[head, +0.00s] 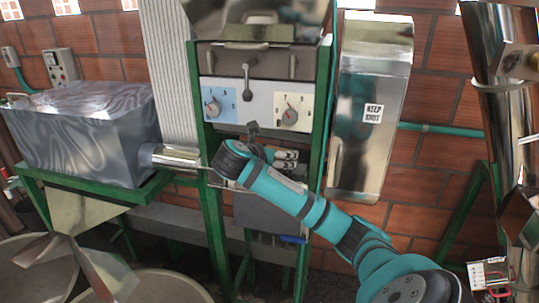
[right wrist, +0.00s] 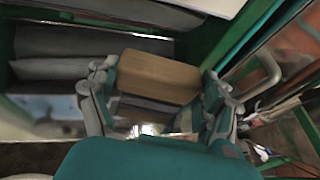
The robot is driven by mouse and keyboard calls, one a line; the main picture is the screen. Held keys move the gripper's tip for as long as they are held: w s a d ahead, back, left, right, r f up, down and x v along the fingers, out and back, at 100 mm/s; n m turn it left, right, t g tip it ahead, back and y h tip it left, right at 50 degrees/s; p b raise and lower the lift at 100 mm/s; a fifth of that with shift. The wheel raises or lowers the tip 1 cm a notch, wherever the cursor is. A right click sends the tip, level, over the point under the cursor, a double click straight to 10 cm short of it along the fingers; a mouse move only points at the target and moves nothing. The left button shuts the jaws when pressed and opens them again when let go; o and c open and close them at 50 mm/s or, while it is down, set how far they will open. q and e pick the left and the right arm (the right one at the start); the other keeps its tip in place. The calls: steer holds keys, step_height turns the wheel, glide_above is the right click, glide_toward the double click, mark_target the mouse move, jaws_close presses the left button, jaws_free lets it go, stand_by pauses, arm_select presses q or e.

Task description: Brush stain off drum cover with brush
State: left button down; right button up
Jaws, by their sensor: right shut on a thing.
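My right arm reaches in from the lower right in the head view, and my right gripper (head: 285,157) is in front of the green-framed machine, below its dial panel. In the right wrist view, my right gripper (right wrist: 160,86) is shut on a brown wooden block, the brush (right wrist: 158,74), with a finger at each end. Its bristles cannot be made out, and the brush is not clear in the head view. A shiny metal cover (head: 258,20) tops the machine; I cannot tell whether it is the drum cover. No stain can be made out. My left gripper is out of view.
The dial panel (head: 265,104) and green frame posts (head: 199,120) stand close around the right gripper. A metal box (head: 372,110) marked with a sign hangs to the right. A metal tank (head: 85,130) stands left, with round tubs at lower left.

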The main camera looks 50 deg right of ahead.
steer(key=shift+s+d, duration=0.45)
steer(key=shift+s, duration=0.4)
steer(key=shift+s+d, duration=0.4)
steer(key=shift+s, duration=0.45)
steer(key=shift+w+a, duration=0.85)
steer(key=shift+w, duration=0.85)
steer(key=shift+w+a, duration=0.9)
steer(key=shift+w, duration=0.8)
steer(key=shift+w+a, duration=0.85)
steer(key=shift+w, duration=0.85)
steer(key=shift+s+r, duration=0.15)
steer(key=shift+s+a+r, duration=0.1)
steer(key=shift+r, duration=0.05)
steer(key=shift+s+a+r, duration=0.3)
steer(key=shift+a+r, duration=0.45)
steer(key=shift+r, duration=0.05)
steer(key=shift+a, duration=0.65)
steer(key=s+a, duration=0.7)
steer(key=a, duration=0.5)
steer(key=shift+r, duration=0.25)
